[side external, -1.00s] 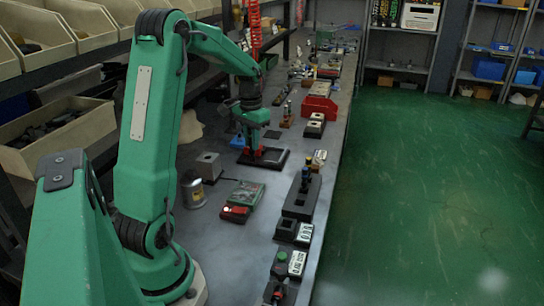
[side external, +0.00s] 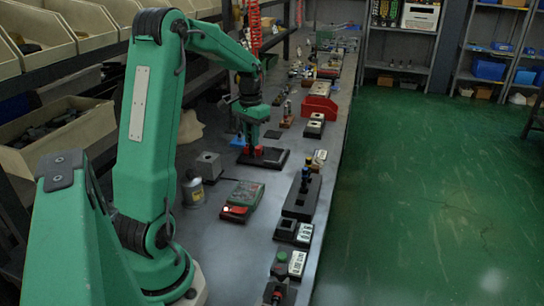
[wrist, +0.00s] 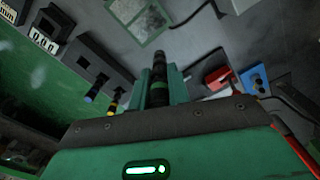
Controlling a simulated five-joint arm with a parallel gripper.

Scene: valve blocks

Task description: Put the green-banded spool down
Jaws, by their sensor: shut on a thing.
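The green-banded spool (wrist: 158,88) shows in the wrist view as a dark, ridged cylinder with a green band, between the two green jaws of my gripper (wrist: 160,82). The jaws are shut on it. In the side view my gripper (side external: 257,147) points down over the black tray (side external: 277,163) at the middle of the bench. The spool is hidden or too small to make out there, and I cannot tell whether it touches anything below. A red part shows right at the jaw tips.
A dark block (side external: 301,203) with upright blue- and yellow-banded pieces stands to the right. A grey block (side external: 208,166) and a tin (side external: 193,190) stand left. A red bin (side external: 319,107) is farther back.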

